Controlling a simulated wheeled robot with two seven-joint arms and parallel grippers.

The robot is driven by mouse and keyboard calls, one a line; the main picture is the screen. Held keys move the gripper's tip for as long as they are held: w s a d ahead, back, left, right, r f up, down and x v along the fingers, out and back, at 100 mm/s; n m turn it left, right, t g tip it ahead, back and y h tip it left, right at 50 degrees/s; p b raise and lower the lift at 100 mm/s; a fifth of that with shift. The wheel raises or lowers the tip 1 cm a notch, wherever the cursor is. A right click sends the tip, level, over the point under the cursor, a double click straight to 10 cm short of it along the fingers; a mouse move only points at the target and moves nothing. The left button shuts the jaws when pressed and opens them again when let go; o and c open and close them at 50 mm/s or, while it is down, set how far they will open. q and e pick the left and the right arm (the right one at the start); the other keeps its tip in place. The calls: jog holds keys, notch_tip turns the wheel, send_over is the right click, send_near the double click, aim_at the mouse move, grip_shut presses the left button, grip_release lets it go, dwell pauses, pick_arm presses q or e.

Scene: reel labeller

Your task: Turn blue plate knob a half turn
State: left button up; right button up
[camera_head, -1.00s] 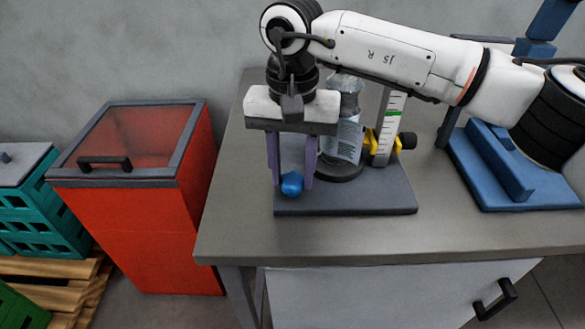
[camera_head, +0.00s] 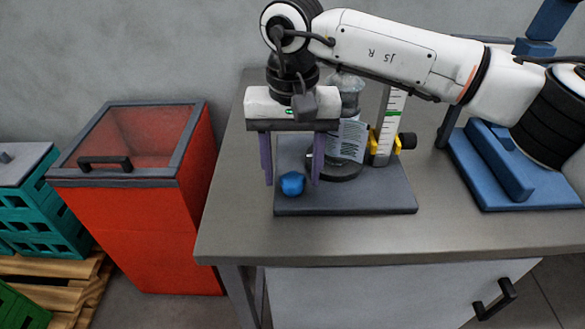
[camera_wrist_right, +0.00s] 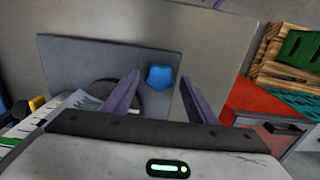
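The blue plate knob (camera_head: 292,184) stands on the front left part of a dark base plate (camera_head: 350,201). My right gripper (camera_head: 290,176) is just above the knob, pointing down. Its two purple fingers are spread wide and it holds nothing. In the right wrist view the knob (camera_wrist_right: 160,78) shows whole, a lobed blue shape between and beyond the open fingertips (camera_wrist_right: 160,88), with gaps on both sides. My left gripper is in neither view.
A labelled clear bottle (camera_head: 350,130) stands on the plate behind the knob, beside a scale post (camera_head: 389,125) with a yellow clamp (camera_head: 372,144). A blue stand (camera_head: 500,165) is to the right. A red bin (camera_head: 135,225) stands left of the table.

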aim_at(293, 179)
jog(key=shift+f, duration=0.1)
notch_tip(293, 179, up, 10)
jog(key=shift+r, duration=0.2)
dwell(0.4)
